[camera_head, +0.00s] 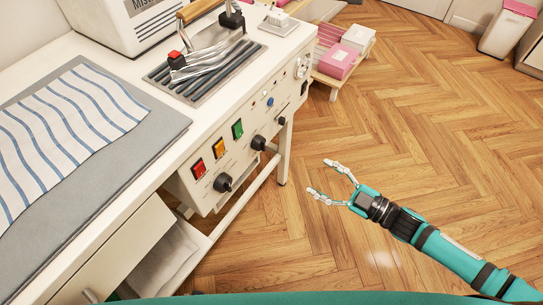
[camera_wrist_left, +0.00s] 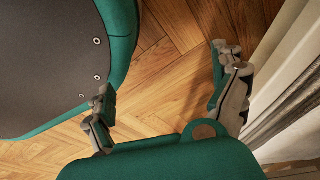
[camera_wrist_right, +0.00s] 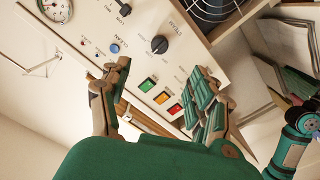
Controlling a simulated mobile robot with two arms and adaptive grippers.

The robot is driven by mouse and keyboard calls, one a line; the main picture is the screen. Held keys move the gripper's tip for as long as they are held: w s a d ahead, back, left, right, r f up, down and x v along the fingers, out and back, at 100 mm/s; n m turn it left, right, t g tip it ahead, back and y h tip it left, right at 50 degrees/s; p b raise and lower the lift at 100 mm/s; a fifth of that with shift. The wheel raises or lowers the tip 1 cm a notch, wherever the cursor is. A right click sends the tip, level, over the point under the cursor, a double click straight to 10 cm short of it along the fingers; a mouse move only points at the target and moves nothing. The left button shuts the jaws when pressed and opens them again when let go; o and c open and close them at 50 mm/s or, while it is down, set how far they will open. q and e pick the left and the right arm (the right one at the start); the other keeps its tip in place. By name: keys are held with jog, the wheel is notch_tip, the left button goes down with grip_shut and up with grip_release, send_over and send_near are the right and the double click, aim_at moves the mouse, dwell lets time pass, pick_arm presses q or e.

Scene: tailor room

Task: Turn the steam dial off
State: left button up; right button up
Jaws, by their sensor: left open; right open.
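The steam dial (camera_wrist_right: 159,44) is a round black knob beside the printed word STEAM in the right wrist view. It looks to be the middle black knob (camera_head: 258,142) on the white front panel in the head view. I cannot read its setting. My right gripper (camera_head: 318,177) is open and empty, apart from the panel and to the right of it. In the right wrist view its fingers (camera_wrist_right: 164,70) frame the panel with the dial between and beyond them. My left gripper (camera_wrist_left: 164,69) is open and empty above the floor, and outside the head view.
The panel also holds a front knob (camera_head: 222,183), a far knob (camera_head: 282,120), red (camera_head: 199,168), orange (camera_head: 219,148) and green (camera_head: 238,128) switches, a blue button (camera_head: 270,101) and a gauge (camera_head: 302,66). A low rack (camera_head: 324,80) stands behind.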

aim_at(265, 147)
pick_arm(q)
jog(key=shift+w+d+r, duration=0.2)
jog(key=shift+w+r, duration=0.75)
jog(key=shift+w, duration=0.25)
pick_arm(e)
jog(key=shift+s+r+x, duration=0.1)
jog(key=shift+r+x, duration=0.05)
jog(key=shift+x, duration=4.2)
jog(key=shift+s+r+x, duration=0.15)
jog(key=shift+x, duration=4.25)
pick_arm(q)
jog(key=shift+s, duration=0.15)
pick_arm(e)
jog(key=shift+a, duration=0.2)
jog(key=shift+c, duration=0.3)
jog(key=c, duration=1.1)
pick_arm(q)
jog(key=shift+s+a+f, duration=0.1)
jog(key=shift+s+f, duration=0.05)
jog(key=shift+s, duration=0.05)
